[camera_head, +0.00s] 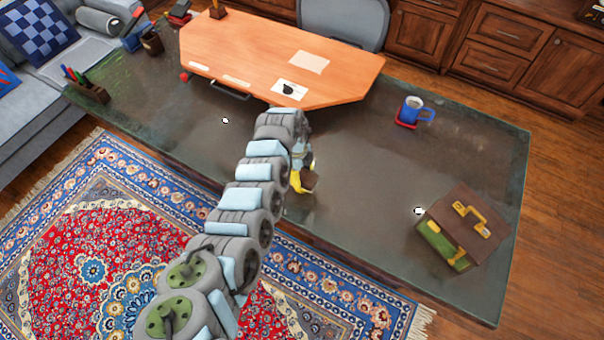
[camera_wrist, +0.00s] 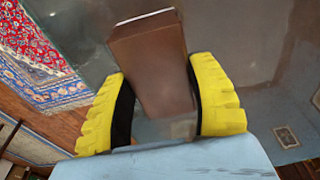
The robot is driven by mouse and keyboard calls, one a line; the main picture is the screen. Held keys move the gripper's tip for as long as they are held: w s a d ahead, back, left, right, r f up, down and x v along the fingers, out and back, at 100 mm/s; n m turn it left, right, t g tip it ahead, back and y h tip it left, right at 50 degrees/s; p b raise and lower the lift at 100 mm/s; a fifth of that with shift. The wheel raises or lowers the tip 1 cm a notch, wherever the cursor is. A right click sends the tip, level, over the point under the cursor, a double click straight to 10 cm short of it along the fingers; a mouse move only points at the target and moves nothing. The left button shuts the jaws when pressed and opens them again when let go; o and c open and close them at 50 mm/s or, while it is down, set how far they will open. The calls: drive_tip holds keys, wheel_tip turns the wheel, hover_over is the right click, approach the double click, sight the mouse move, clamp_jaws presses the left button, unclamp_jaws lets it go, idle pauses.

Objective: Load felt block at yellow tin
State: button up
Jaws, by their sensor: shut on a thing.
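My gripper (camera_head: 302,176) is over the dark desk top, left of the blue mug and in front of the orange board. In the wrist view its yellow fingers (camera_wrist: 162,105) are shut on a brown block (camera_wrist: 152,68), one on each side. The block has flat brown faces and a pale strip along its far edge. It also shows in the head view (camera_head: 311,181), close to the desk top; I cannot tell whether it touches. I cannot tell whether it is felt. I cannot make out a yellow tin in either view.
The orange board (camera_head: 345,78) lies on the desk (camera_head: 360,170) with papers on it. A blue mug (camera_head: 413,108) on a red coaster stands at the right. A pen holder (camera_head: 88,92) stands far left.

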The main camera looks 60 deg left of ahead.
sight(304, 175)
drive_tip(key=shift+f, duration=0.55)
idle(2.1)
drive_tip(key=shift+r+p, duration=3.6)
drive_tip(key=shift+p, duration=0.05)
